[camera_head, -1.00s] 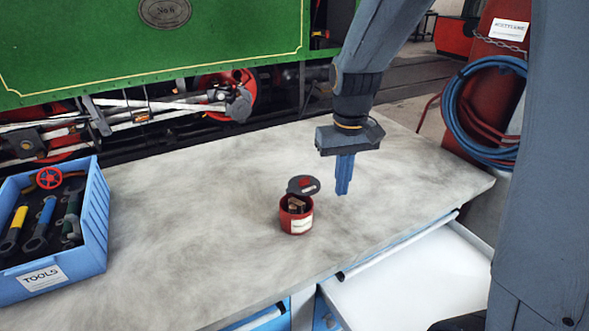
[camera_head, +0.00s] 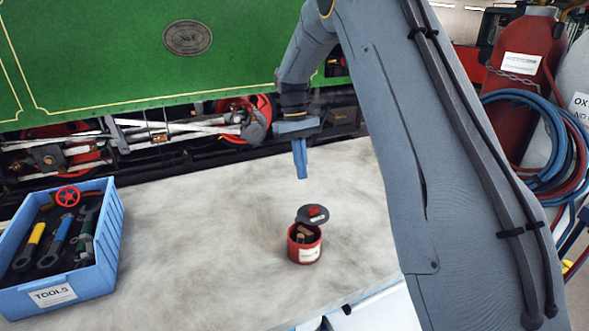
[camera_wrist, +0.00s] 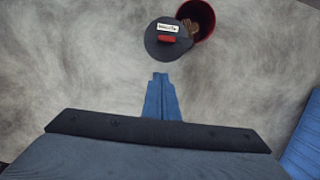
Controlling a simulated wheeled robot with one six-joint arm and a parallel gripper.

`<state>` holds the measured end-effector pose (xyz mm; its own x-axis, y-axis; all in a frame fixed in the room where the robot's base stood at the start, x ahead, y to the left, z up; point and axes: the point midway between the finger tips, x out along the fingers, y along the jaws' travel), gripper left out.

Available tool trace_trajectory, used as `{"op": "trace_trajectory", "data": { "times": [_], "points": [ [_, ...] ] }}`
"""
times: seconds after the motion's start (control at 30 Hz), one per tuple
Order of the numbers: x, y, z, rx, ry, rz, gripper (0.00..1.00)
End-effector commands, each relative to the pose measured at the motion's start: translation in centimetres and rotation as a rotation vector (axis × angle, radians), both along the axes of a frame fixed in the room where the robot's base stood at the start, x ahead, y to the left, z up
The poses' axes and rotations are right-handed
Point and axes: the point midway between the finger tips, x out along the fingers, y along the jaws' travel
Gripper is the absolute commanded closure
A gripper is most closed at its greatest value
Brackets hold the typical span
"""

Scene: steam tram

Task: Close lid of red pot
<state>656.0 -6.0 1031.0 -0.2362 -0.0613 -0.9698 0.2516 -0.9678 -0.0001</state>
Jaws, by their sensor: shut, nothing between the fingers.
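The red pot (camera_head: 304,250) stands upright on the worktop with a white label on its front. Its dark round lid (camera_head: 313,216) with a red knob is raised open at the pot's far side, and brownish pieces show inside the pot. My gripper (camera_head: 302,178) is above the worktop behind the lid, fingers together, pointing down and empty, apart from the lid. In the wrist view the lid (camera_wrist: 164,50) lies ahead of my gripper (camera_wrist: 161,76), with the red pot (camera_wrist: 208,18) beyond it, partly covered by the lid and cut by the top edge.
A blue tool box (camera_head: 100,262) with several tools stands at the left of the grey worktop (camera_head: 190,230). A green steam tram (camera_head: 120,50) is behind. Red and grey cylinders with hoses stand at the right. The worktop between box and pot is clear.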

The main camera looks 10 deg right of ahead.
Motion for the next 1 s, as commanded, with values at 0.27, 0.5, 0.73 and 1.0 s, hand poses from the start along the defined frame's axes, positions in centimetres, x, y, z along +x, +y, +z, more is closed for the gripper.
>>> {"op": "trace_trajectory", "data": {
  "times": [0.27,0.5,0.73,1.0],
  "points": [
    [-1.5,-0.1,-5.2,0.0,0.003,0.003,1.0],
    [-3.9,-0.7,-6.5,0.001,-0.001,0.002,1.0],
    [-5.3,-1.1,-6.7,0.0,-0.001,0.003,1.0],
    [-5.5,-1.1,-6.8,0.0,-0.001,0.004,1.0]
  ]
}}
